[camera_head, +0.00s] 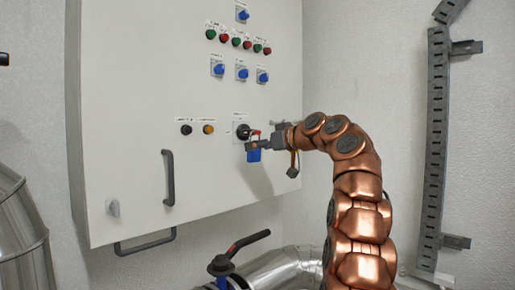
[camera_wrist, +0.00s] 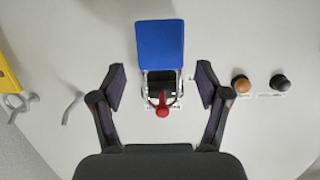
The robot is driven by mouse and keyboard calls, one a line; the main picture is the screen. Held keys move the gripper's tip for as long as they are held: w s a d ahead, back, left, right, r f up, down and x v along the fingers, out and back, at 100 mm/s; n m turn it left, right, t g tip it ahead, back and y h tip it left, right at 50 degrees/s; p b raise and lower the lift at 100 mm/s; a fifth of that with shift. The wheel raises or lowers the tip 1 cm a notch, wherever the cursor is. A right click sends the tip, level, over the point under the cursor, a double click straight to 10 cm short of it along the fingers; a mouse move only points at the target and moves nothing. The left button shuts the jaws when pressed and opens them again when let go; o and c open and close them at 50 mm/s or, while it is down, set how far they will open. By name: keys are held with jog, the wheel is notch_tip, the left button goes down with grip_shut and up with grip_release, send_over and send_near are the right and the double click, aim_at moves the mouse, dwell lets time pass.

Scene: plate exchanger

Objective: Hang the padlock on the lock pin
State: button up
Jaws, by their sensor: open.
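The blue padlock (camera_head: 254,155) hangs body-down at the rotary switch on the cabinet front. In the wrist view its blue body (camera_wrist: 161,42) is at the top, with the pale shackle running to the red lock pin (camera_wrist: 162,108). The shackle appears to be around the pin, but the exact contact is hard to tell. The black switch (camera_head: 243,131) is partly hidden. My gripper (camera_wrist: 161,80) is open, with one finger on each side of the padlock and visible gaps between. In the head view my gripper (camera_head: 256,145) is close to the switch.
The cabinet (camera_head: 120,130) has a black button and an orange button (camera_head: 208,129) left of the switch, and a dark handle (camera_head: 168,178) lower left. A pipe valve with a red-tipped lever (camera_head: 248,242) is below. A yellow object (camera_wrist: 8,80) shows at the wrist view's left edge.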

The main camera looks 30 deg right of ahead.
jog(key=v, duration=1)
jog(key=shift+s, duration=0.4)
jog(key=a+f+m+g+y, duration=0.1)
jog(key=a+f+g, duration=0.2)
jog(key=a+f, duration=0.65)
jog(key=a+f+g+y, duration=0.1)
jog(key=a+f+g, duration=0.45)
jog(key=a, duration=0.75)
jog(key=s+a+f+g, duration=0.1)
jog(key=s+a+f, duration=0.55)
jog(key=f, duration=0.35)
jog(key=s+a+f+m+g+h, duration=0.1)
jog(key=s+a+f+g+h, duration=0.3)
jog(key=s+f, duration=0.95)
jog(key=s+d+f+g, duration=0.1)
jog(key=s+f, duration=0.4)
jog(key=s, duration=0.3)
jog(key=s+d+f+g+h, duration=0.1)
jog(key=s+f+g, duration=0.1)
jog(key=s+f, duration=0.3)
jog(key=s, duration=0.4)
jog(key=shift+s+d+m+h, duration=0.15)
jog(key=shift+s+m+h, duration=0.1)
jog(key=shift+m+h, duration=0.05)
jog(key=shift+g, duration=0.25)
